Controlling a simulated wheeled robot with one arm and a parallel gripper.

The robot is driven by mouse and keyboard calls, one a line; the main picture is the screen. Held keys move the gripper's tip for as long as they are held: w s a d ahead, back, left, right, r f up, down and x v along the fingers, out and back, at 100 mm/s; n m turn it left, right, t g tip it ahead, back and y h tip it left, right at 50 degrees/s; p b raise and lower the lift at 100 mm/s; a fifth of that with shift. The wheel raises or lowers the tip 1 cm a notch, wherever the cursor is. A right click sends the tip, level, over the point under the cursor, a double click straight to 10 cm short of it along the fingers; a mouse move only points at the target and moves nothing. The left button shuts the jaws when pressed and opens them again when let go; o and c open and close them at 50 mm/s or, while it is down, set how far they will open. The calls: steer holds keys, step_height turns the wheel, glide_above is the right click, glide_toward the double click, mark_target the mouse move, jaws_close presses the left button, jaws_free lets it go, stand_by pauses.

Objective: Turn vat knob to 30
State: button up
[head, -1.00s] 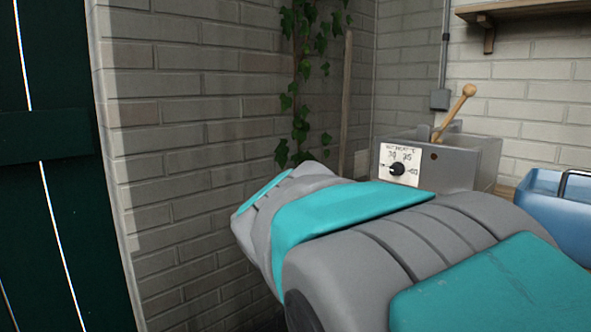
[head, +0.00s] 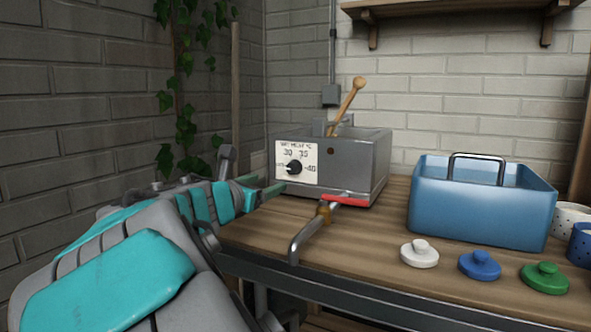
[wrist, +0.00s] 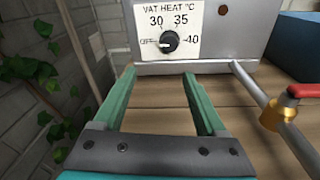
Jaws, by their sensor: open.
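The vat knob (head: 294,167) is a round black dial on a white "VAT HEAT °C" plate (head: 285,152) on the front of the grey metal vat (head: 352,163). In the wrist view the knob (wrist: 169,42) sits among the marks OFF, 30, 35 and 40. Its pale pointer appears to face left, at OFF. My gripper (wrist: 158,73) has its two green fingers spread and empty. The knob shows beyond the fingertips, above and roughly centred between them, not touched. In the head view my gripper (head: 262,190) is at the vat's lower front left.
A metal pipe with a red-handled valve (head: 345,200) sticks out at the vat's lower right, right of my gripper. A wooden paddle (head: 346,107) rises from the vat. A blue tub (head: 480,213) and several coloured lids stand right on the wooden bench (head: 370,250). Ivy hangs left.

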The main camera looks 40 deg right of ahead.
mark_target(291, 168)
steer(key=d, duration=0.1)
steer(key=d+r, duration=0.1)
steer(key=d+n+h, duration=0.1)
steer(key=shift+r, duration=0.25)
steer(key=x, duration=0.5)
steer(key=shift+d+f, duration=0.1)
steer(key=shift+d, duration=0.2)
steer(key=shift+w+d, duration=0.2)
steer(key=shift+d, duration=0.25)
jaws_close()
